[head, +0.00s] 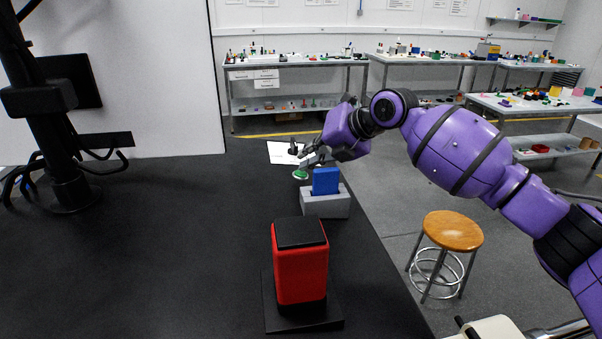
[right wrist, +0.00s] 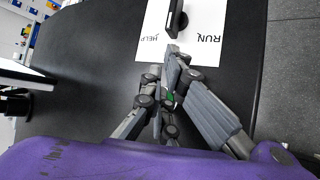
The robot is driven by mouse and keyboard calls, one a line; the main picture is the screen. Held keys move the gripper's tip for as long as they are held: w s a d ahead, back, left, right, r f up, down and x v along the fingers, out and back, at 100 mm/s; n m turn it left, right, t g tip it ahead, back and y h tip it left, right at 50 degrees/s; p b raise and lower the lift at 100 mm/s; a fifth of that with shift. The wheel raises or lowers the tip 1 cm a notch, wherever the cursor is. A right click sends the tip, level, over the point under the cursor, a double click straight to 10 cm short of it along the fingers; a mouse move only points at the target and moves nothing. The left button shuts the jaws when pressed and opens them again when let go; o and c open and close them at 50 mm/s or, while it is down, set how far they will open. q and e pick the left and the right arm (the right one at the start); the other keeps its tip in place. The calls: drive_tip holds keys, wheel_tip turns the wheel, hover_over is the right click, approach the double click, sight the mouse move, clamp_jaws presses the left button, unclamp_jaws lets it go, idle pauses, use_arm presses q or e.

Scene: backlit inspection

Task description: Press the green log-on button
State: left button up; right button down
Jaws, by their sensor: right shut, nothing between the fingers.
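The green button (head: 300,174) sits on the dark tabletop just behind the grey holder, with a pale rim around it. My right gripper (head: 303,161) is shut and empty, with its fingertips close to the button, slightly above or behind it in the head view. In the right wrist view the shut fingers (right wrist: 173,52) point toward a white sheet, and a small patch of the green button (right wrist: 170,97) shows between the finger links. The rest of the button is hidden there. I cannot tell whether the gripper touches it. My left gripper is not in view.
A grey holder (head: 326,205) with an upright blue card (head: 326,181) stands before the button. A red box (head: 301,268) is nearer. A white sheet (right wrist: 215,75) marked RUN and HELP bears a black lever (right wrist: 176,18). The table's left-middle is clear.

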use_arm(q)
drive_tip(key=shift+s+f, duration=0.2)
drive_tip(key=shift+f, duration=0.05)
use_arm(e)
drive_tip(key=shift+a+f, duration=0.1)
drive_tip(key=shift+f, duration=0.35)
idle(0.5)
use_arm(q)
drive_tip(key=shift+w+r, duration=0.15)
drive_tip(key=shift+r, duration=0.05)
use_arm(e)
drive_tip(key=shift+r, duration=0.85)
